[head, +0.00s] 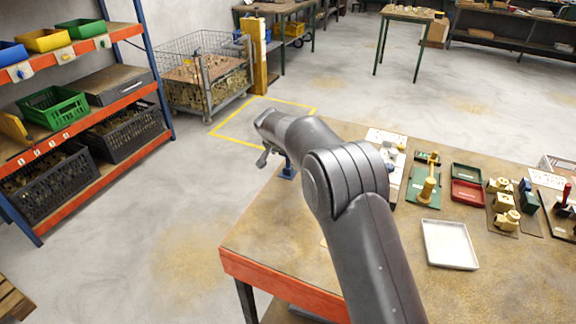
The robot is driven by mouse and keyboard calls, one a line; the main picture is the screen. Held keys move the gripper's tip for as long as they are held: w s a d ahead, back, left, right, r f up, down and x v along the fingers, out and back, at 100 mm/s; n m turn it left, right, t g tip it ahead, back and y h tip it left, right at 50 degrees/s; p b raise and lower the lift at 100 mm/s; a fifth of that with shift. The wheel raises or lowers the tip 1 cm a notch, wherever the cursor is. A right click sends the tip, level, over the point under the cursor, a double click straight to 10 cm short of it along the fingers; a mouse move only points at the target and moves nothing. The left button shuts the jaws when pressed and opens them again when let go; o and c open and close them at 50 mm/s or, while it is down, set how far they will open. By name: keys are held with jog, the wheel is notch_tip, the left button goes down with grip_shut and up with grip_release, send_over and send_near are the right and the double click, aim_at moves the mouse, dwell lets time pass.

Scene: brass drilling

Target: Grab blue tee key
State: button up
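My gripper (265,154) is at the far left end of my dark grey arm, near the table's back left corner. Only a small part of its fingers shows, so I cannot tell whether it is open or shut. A small blue piece (288,171) shows just right of the gripper and below my arm link. It may be part of the blue tee key, but my arm hides most of it. I cannot tell whether the gripper touches it. Another blue piece (525,186) stands with a green block at the table's right side; its shape is unclear.
The brown table (270,240) with an orange front edge is bare at front left. It carries a white tray (449,244), a red tray (467,194), a green mat with a brass piece (428,187) and several brass fittings (506,220). A shelf rack (90,139) stands left.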

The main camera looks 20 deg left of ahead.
jog(key=shift+w+f, duration=0.15)
jog(key=shift+f, duration=0.05)
jog(key=c, duration=1.2)
jog(key=shift+c, duration=0.5)
jog(key=shift+r, duration=0.15)
